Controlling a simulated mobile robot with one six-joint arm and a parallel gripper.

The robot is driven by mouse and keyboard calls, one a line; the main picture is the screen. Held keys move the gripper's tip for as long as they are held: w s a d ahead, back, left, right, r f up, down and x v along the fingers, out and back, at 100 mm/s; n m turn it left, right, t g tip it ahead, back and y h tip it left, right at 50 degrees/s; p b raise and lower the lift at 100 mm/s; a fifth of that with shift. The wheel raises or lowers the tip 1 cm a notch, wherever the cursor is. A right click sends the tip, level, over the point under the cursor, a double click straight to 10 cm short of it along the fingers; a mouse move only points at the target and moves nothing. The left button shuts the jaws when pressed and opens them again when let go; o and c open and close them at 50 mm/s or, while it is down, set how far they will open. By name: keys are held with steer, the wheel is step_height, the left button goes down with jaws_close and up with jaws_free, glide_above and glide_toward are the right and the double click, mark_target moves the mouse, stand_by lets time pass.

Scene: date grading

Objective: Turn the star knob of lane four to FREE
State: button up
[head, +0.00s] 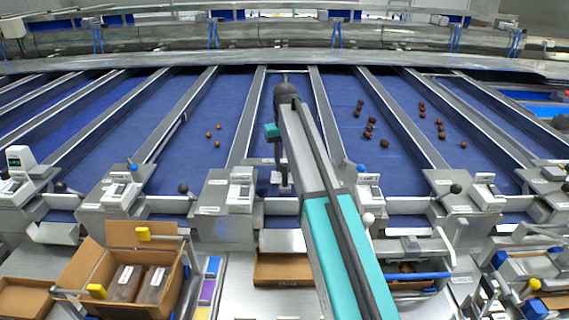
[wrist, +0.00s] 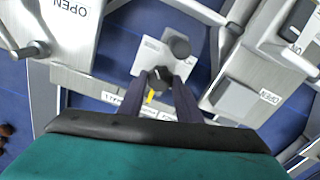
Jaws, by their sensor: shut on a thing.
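My gripper (wrist: 157,84) is shut on a dark star knob (wrist: 158,77) in the wrist view. The knob sits at the edge of a pale plate (wrist: 148,57), and a small yellow mark (wrist: 151,97) shows between the fingers. The fingers hide much of the knob, and its setting cannot be read. In the head view my gripper (head: 284,186) reaches down at the near end of the middle blue lane (head: 280,115), beside a small pale plate (head: 277,177). The knob is too small and covered to tell there.
A dark round knob (wrist: 178,47) stands close beside the gripped one. Metal housings flank the lane, left (head: 222,205) and right (head: 364,205), with OPEN labels in the wrist view. Dates (head: 370,127) lie on the lane to the right. Open cartons (head: 120,262) stand at lower left.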

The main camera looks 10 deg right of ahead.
steer(key=shift+w+n, duration=0.1)
steer(key=shift+n, duration=0.3)
steer(key=o, duration=0.8)
steer(key=shift+c, duration=0.2)
steer(key=shift+r, duration=0.15)
steer(key=shift+r+p, duration=2.15)
steer(key=shift+r, duration=1.5)
